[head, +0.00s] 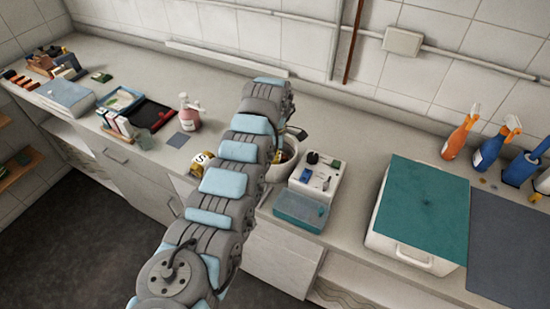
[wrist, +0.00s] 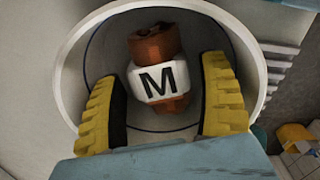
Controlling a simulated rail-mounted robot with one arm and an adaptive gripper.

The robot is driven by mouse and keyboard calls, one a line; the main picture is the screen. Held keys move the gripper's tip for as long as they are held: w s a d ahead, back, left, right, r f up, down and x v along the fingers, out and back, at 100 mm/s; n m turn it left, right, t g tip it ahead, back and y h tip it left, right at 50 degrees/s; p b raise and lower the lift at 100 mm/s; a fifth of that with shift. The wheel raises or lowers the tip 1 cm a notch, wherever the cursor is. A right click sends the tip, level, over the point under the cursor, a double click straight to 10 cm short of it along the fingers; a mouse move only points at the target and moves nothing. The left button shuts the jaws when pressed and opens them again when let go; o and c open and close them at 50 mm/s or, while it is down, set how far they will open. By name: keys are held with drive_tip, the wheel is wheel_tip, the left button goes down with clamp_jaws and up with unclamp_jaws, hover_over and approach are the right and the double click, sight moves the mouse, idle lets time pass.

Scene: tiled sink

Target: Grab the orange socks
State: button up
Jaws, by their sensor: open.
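In the wrist view, a rolled orange-brown bundle, the orange socks (wrist: 154,47), lies inside a round white container (wrist: 72,52). A white band with a black letter M (wrist: 158,80) wraps its middle. My gripper (wrist: 162,95) is open, with one yellow ridged finger on each side of the bundle. I cannot tell whether the fingers touch it. In the head view, my arm covers most of the white container (head: 290,152) and hides the socks and the fingertips.
A white box with small items (head: 318,172) and a blue tray (head: 302,208) stand right of the container. A yellow-banded item (head: 201,162) lies to its left. Further right are a teal-covered white bin (head: 425,205) and spray bottles (head: 460,135). A pink-white bottle (head: 188,112) stands left.

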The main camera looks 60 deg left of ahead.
drive_tip(key=shift+f, duration=1.25)
drive_tip(key=c, duration=1)
